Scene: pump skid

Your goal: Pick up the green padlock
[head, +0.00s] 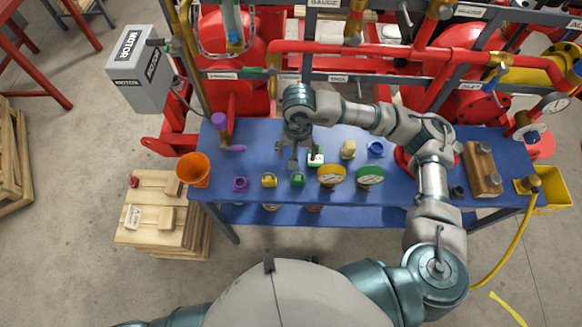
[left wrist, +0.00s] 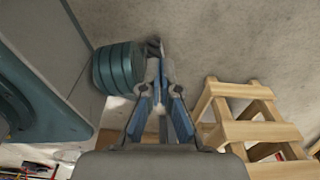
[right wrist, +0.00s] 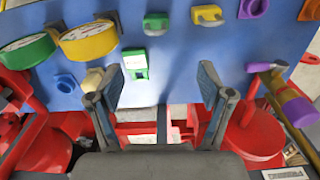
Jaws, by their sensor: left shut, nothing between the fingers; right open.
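The green padlock (head: 298,180) lies on the blue table near its front edge, between a yellow padlock (head: 269,180) and a yellow gauge (head: 331,176). In the right wrist view the green padlock (right wrist: 155,23) is at the top, beyond the fingertips. My right gripper (head: 294,157) is open and empty, over the table and behind the padlock, apart from it. Its spread fingers also show in the right wrist view (right wrist: 160,80). My left gripper (left wrist: 156,50) is shut and empty, away from the table, with floor beneath it.
A green-and-white item (head: 316,158) stands close to the right gripper. Red piping (head: 400,55) runs behind the table. A wooden crate (head: 150,215) stands at left.

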